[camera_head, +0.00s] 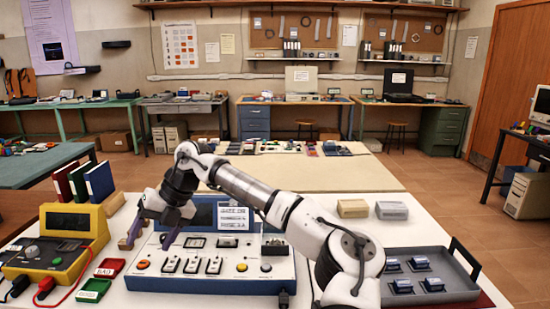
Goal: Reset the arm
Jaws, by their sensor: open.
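My gripper (150,238) is at the left end of my arm, with its two dark purple fingers pointing down and spread apart. Nothing shows between the fingers. It is over the left part of a white and blue console (213,280) with switches and buttons. My white and grey arm reaches in from the lower right and bends down at the wrist. It hides part of the console's right side and the table behind. Whether the fingertips touch the console cannot be told.
A yellow meter (75,222) with leads stands at the left, beside a red tray (109,268) and a green tray (92,291). A grey tray (452,268) with several small blocks lies at the right. Beige (352,208) and grey (391,210) blocks sit behind it.

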